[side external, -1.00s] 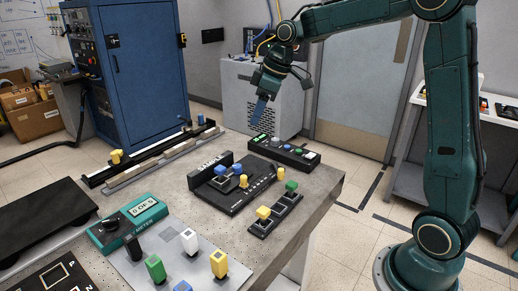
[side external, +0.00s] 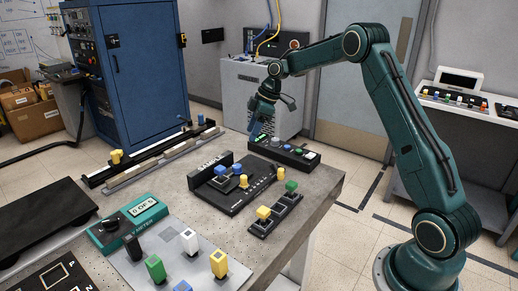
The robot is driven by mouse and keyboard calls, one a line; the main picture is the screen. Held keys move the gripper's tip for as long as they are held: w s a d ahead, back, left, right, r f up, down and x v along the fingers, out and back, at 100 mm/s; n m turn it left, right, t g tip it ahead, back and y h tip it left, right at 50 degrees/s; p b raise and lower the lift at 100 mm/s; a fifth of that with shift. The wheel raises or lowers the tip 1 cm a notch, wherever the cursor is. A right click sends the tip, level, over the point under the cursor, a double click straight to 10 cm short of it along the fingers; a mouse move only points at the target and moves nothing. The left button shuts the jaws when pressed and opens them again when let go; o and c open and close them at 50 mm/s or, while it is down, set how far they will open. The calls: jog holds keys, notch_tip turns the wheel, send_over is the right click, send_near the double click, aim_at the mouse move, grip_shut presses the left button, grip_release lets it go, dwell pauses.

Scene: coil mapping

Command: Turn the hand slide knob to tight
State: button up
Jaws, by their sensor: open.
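A long black slide rail (side external: 150,153) lies along the far left edge of the bench. A yellow knob (side external: 116,156) stands near its near left end, and a small blue knob (side external: 201,118) stands near its far right end. No readable label shows which one is the hand slide knob, and no tight marking can be made out.
A black button box (side external: 284,152), a black console (side external: 232,187) with blue and yellow knobs, and a two-button strip (side external: 275,214) crowd the bench (side external: 320,186). A teal meter (side external: 126,224) sits front left. A blue cabinet (side external: 135,70) stands behind the rail.

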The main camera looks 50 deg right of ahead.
aim_at(237, 166)
jog(key=shift+f, duration=0.1)
jog(key=x, duration=1.3)
jog(key=shift+w+a+f, duration=0.15)
jog(key=shift+f, duration=0.1)
jog(key=c, duration=1)
